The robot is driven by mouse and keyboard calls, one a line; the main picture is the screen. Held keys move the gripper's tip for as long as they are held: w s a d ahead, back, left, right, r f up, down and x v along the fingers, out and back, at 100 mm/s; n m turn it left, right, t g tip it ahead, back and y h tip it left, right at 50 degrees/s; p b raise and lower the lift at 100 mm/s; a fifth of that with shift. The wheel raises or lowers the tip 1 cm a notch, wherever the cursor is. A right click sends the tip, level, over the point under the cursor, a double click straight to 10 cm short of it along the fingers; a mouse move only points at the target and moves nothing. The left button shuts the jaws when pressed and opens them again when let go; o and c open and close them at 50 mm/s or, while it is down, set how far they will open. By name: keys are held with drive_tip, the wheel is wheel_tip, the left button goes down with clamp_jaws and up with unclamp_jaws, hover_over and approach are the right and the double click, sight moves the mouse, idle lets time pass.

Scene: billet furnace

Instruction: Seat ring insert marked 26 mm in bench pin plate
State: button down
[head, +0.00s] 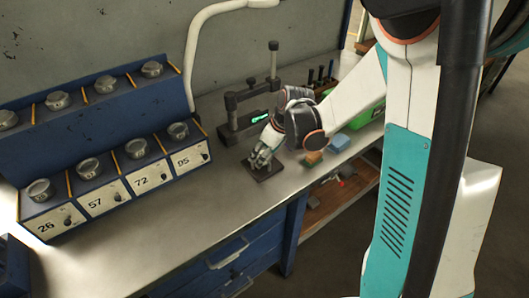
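The bench pin plate (270,173) is a small dark square plate lying flat on the grey bench. My gripper (261,164) points down just over this plate, near its far left part. The fingers are small in the picture, and I cannot tell whether they are open or shut, or whether a ring is between them. The pin is not visible. In the blue rack at left, a round metal piece (40,190) sits above the label 26 (47,227). I cannot tell whether it is a ring insert or a holder.
The blue rack (80,127) holds more round metal pieces in two rows, with labels 57, 72 and 95. A dark gauge stand (231,103) rises behind the plate. A blue block (338,142), a tan block (314,158) and a green bin (366,117) are to the right. The front bench is clear.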

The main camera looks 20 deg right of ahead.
drive_tip(key=shift+w+r, duration=0.25)
drive_tip(key=shift+r, duration=0.25)
idle(0.3)
drive_tip(key=shift+s+d+f, duration=0.15)
drive_tip(key=shift+s+f, duration=0.05)
drive_tip(key=shift+s, duration=0.05)
idle(0.9)
drive_tip(key=shift+w+r+p, duration=0.25)
drive_tip(key=shift+r+p, duration=0.1)
drive_tip(key=shift+r, duration=0.05)
drive_tip(key=shift+r, duration=0.25)
drive_tip(key=shift+s, duration=0.35)
idle(0.7)
drive_tip(key=shift+f+b, duration=0.35)
drive_tip(key=shift+f, duration=0.15)
idle(0.4)
drive_tip(key=shift+s+f+b, duration=0.2)
drive_tip(key=shift+f+b, duration=0.05)
drive_tip(key=shift+b, duration=0.05)
